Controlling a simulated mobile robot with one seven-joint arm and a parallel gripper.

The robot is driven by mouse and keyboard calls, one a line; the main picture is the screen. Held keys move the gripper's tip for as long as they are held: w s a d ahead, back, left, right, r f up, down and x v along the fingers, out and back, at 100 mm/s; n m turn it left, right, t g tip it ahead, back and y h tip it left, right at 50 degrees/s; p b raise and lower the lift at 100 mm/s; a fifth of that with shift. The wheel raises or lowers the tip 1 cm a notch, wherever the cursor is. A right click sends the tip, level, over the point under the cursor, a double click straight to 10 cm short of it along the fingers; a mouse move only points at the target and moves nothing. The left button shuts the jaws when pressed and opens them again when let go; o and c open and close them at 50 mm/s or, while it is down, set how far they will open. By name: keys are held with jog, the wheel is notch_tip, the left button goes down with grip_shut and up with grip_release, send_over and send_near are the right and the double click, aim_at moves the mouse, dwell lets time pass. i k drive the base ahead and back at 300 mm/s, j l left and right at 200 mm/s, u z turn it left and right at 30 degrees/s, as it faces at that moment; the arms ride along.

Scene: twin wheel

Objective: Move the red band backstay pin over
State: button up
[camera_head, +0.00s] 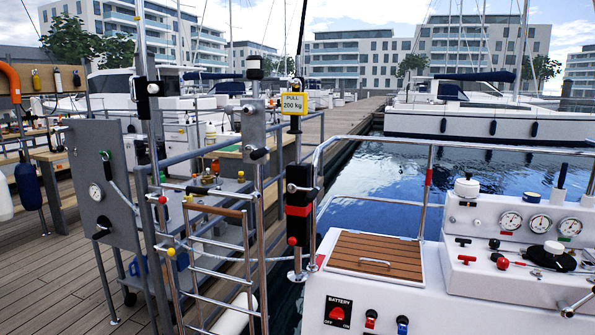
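A black block with a red band (299,211) is fixed upright on a metal post at the middle of the picture. A silver pin or lever (301,188) sticks out sideways across its upper part. A small red ball (292,241) shows at its lower left. I cannot tell which of these parts is the pin itself or how far it is seated. A yellow sign reading "PULL 200 kg" (294,104) hangs above on the same post. My gripper is not in view.
A steel ladder (217,262) and posts stand left of the block, with a grey panel (108,190) farther left. A curved rail (321,165) rises to its right. A white console with a wooden hatch (376,253), gauges (510,220) and a battery switch (337,313) fills the lower right.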

aim_at(292, 240)
jog(key=i+j, duration=0.1)
jog(key=i, duration=0.55)
jog(key=i+j, duration=0.1)
jog(key=i, duration=0.5)
